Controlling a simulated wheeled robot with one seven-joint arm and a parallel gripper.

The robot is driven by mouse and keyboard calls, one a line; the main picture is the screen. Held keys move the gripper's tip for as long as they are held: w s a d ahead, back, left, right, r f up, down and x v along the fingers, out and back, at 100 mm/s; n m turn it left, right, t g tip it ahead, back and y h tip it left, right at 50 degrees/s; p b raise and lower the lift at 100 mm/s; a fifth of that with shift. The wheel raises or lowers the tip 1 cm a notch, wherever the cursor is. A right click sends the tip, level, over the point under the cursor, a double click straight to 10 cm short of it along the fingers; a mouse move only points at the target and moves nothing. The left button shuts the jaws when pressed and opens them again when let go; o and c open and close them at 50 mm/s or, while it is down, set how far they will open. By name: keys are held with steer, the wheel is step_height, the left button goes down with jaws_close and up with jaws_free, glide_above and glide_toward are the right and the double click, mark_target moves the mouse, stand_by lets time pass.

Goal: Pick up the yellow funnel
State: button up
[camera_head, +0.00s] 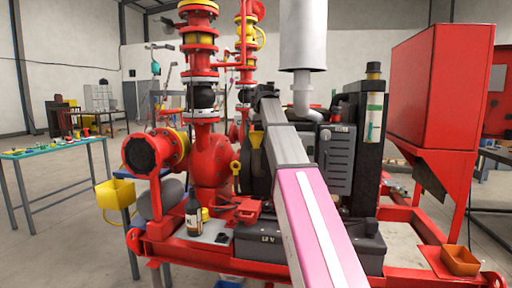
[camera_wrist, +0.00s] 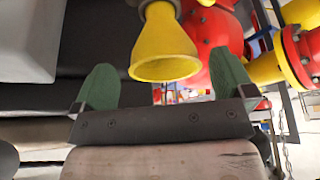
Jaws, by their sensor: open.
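The yellow funnel (camera_wrist: 163,45) shows large in the wrist view, its wide round mouth toward the bottom of the picture and its narrower part running out at the top edge. My gripper (camera_wrist: 163,64) is open, with one green finger on either side of the funnel's mouth in the picture. Gaps show between the funnel and both fingers, and I cannot tell how far it lies beyond them in depth. In the head view the funnel (camera_head: 255,140) is a small yellow shape just left of my arm, partly hidden. My gripper is not clearly visible there.
Red pump piping (camera_head: 209,160) stands left of my arm, with a grey engine (camera_head: 338,160) to the right. A brown bottle (camera_head: 193,216), a black battery (camera_head: 262,242) and a red tool (camera_head: 247,208) crowd the skid's front. In the wrist view, red and yellow pipework (camera_wrist: 285,62) lies right.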

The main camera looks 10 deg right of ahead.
steer(key=x, duration=0.4)
steer(key=shift+a+f, duration=0.15)
steer(key=shift+a, duration=0.05)
steer(key=c, duration=1.1)
steer(key=shift+o, duration=0.2)
step_height(320, 180, up, 4)
steer(key=shift+w+f, duration=0.1)
steer(key=shift+w, duration=0.05)
steer(key=s+a+r, duration=0.7)
steer(key=a, duration=0.2)
steer(key=shift+s+r, duration=0.15)
steer(key=shift+s, duration=0.1)
